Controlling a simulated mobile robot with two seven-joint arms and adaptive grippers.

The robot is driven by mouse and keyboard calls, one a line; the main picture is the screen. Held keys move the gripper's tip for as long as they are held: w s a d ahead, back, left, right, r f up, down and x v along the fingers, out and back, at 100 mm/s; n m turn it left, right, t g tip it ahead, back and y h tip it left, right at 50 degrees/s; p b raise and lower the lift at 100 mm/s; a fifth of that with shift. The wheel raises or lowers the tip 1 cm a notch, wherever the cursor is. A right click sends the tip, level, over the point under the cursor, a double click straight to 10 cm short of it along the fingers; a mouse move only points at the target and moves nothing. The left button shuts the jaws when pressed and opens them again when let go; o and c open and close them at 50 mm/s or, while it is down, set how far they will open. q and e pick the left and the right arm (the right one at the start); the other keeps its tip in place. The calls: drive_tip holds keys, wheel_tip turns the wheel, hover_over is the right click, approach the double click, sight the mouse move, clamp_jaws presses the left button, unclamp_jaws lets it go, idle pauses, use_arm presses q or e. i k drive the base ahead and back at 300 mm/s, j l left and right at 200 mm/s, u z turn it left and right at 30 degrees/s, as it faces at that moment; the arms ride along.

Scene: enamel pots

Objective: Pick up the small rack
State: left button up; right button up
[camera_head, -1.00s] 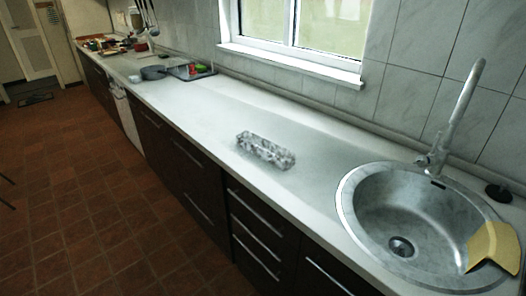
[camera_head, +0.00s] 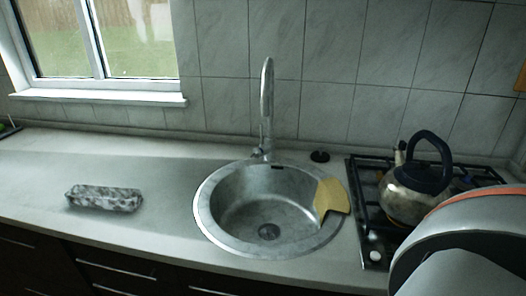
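The small rack (camera_head: 104,198) looks like a low, oblong, mottled grey-and-white piece. It lies on the pale worktop (camera_head: 165,170) left of the sink, near the front edge. Its fine detail is too small to make out. Neither of my grippers shows in the head view. A white arm link of mine with an orange stripe fills the lower right corner, and its gripper is out of the picture.
A round steel sink (camera_head: 225,222) with a tall tap (camera_head: 266,108) is right of the rack, with a yellow cloth (camera_head: 330,197) over its rim. A kettle (camera_head: 408,195) stands on the gas hob (camera_head: 375,238) at the right. Worktop around the rack is clear.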

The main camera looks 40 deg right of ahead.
sight(98, 196)
drive_tip(key=i+j, duration=0.15)
drive_tip(key=j, duration=0.15)
drive_tip(key=i+j+z, duration=0.15)
drive_tip(key=j, duration=0.2)
drive_tip(key=i+j, duration=0.1)
drive_tip(key=j, duration=0.25)
drive_tip(key=i+j+z, duration=0.15)
drive_tip(key=j, duration=0.15)
drive_tip(key=i+j, duration=0.1)
drive_tip(key=j, duration=0.25)
